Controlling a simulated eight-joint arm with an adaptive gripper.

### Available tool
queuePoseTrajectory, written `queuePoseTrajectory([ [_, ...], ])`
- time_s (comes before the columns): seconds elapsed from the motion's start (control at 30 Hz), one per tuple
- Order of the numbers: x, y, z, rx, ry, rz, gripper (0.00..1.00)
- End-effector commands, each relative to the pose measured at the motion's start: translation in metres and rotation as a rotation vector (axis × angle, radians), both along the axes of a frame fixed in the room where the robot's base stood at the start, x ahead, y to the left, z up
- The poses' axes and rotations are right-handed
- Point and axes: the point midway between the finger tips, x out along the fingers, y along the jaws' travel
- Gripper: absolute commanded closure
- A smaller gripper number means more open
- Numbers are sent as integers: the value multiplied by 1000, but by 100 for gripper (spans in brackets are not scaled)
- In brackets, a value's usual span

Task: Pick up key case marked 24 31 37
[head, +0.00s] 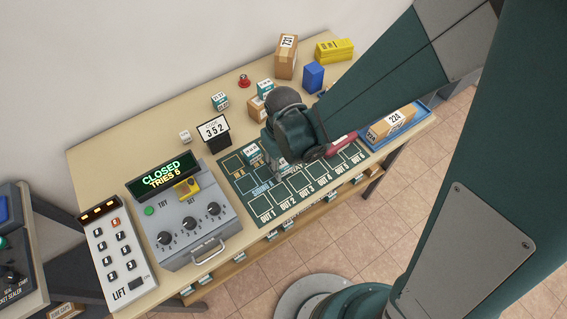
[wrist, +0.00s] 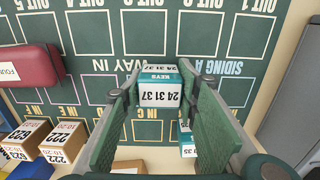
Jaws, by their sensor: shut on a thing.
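The key case (wrist: 160,95) is a small teal and white box marked 24 31 37 and KEYS. In the wrist view it sits between the two fingers of my gripper (wrist: 162,80), which is shut on it. The case is over the dark green marked board (wrist: 165,38), near the WAY IN lettering; I cannot tell whether it touches the board. In the head view my gripper (head: 276,168) is low over the board (head: 285,195), and the held case is not clearly visible there. A similar teal and white box (wrist: 187,142) lies beside the right finger, partly hidden.
A red FOUND case (head: 342,143) lies at the board's far right edge. Cartons, a blue box (head: 313,76) and yellow box (head: 335,49) stand behind. A grey dial console (head: 190,225) stands left. The board's near slots are clear.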

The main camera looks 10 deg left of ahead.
Motion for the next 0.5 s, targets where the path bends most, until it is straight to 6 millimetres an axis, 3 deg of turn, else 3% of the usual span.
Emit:
queuePoseTrajectory([
  [0.5, 0, 0, 43, 0, 0, 0, 82],
])
